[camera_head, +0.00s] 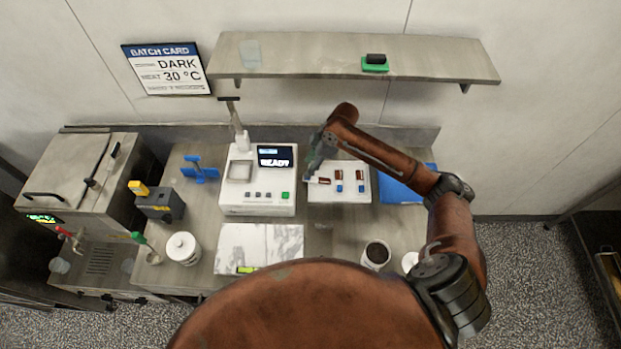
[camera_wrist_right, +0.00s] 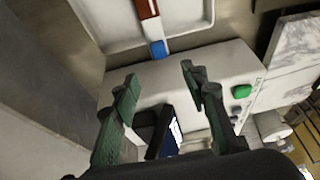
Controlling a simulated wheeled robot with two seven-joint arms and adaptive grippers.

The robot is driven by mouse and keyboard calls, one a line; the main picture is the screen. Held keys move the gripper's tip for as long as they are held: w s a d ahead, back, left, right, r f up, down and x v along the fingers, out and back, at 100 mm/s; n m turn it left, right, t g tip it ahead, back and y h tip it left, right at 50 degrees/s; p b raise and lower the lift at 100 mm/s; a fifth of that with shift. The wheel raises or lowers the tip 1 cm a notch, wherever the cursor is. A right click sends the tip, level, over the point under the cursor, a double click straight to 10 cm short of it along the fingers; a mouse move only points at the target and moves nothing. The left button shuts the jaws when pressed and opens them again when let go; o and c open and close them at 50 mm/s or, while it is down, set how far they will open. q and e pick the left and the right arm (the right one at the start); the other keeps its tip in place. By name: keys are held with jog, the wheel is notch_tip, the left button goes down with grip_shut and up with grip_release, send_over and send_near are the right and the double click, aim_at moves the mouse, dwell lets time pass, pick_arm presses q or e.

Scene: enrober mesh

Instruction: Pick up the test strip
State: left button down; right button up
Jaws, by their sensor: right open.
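Test strips with brown, white and blue parts lie on a white tray (camera_head: 350,197) at mid-right in the head view. One test strip (camera_head: 339,175) is upright in the picture, another (camera_head: 360,175) is to its right, and a third (camera_head: 323,181) lies near the tray's left side. In the right wrist view a test strip (camera_wrist_right: 148,10) with a blue end shows at the top, beyond the fingertips. My right gripper (camera_head: 312,160) is open and empty, above the tray's left edge beside the white machine; its spread fingers (camera_wrist_right: 158,88) show in the right wrist view. My left gripper is out of view.
The white machine (camera_head: 233,199) with a READY display stands left of the tray. A blue item (camera_head: 398,190) lies right of it. A marble slab (camera_head: 280,240), a white lidded jar (camera_head: 182,250) and a dark-filled cup (camera_head: 376,255) are in front. A shelf (camera_head: 310,55) hangs above.

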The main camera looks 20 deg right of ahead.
aim_at(317, 179)
jog(key=x, duration=0.5)
jog(key=p+x, duration=0.1)
jog(key=x, duration=0.1)
jog(key=shift+s+d+f, duration=0.3)
jog(key=shift+s+f, duration=0.05)
jog(key=shift+c, duration=0.7)
grip_shut()
